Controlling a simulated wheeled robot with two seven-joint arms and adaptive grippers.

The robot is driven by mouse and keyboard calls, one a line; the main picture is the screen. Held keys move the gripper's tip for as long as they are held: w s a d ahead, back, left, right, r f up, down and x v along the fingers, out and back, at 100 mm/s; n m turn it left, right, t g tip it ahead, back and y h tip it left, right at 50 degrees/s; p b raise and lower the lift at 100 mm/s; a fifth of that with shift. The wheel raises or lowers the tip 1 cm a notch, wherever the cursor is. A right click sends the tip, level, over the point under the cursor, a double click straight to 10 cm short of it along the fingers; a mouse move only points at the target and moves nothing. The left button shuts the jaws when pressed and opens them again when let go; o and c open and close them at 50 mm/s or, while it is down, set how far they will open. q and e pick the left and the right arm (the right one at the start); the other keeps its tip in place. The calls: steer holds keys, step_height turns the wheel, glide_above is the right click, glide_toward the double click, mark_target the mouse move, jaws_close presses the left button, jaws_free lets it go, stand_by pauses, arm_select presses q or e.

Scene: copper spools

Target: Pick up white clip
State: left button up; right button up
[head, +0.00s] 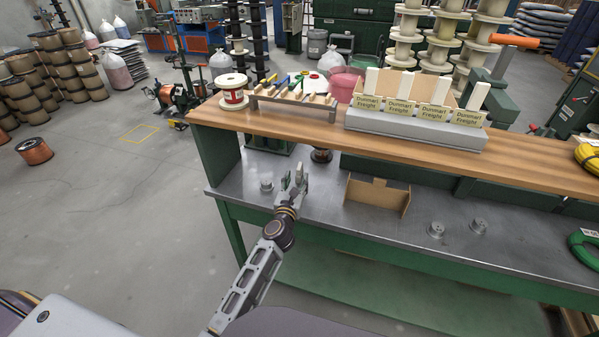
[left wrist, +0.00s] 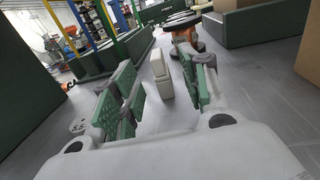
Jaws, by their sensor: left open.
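A white clip (left wrist: 161,76), a pale upright block in two parts, stands on the grey metal worktop in the left wrist view. My left gripper (left wrist: 155,88) is open, with green-padded fingers on either side of the clip's line. The clip shows in the gap between them, toward the fingertips, and the pads look apart from it. In the head view my left gripper (head: 293,181) is low over the metal worktop (head: 330,215); the clip cannot be told apart from the fingers there. My right gripper is not in view.
A copper spool (head: 321,155) with a dark top stands just beyond the gripper. An open cardboard box (head: 377,195) is to its right, a small metal cylinder (head: 267,185) to its left. The wooden shelf (head: 345,139) overhangs behind.

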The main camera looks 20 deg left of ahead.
mark_target(298, 172)
arm_select(q)
steer(key=shift+w, duration=0.15)
steer(key=shift+w+a+r, duration=0.1)
steer(key=shift+w+a, duration=0.1)
steer(key=shift+w, duration=0.55)
steer(key=shift+w+a, duration=0.15)
steer(key=shift+w, duration=1.55)
steer(key=c, duration=0.9)
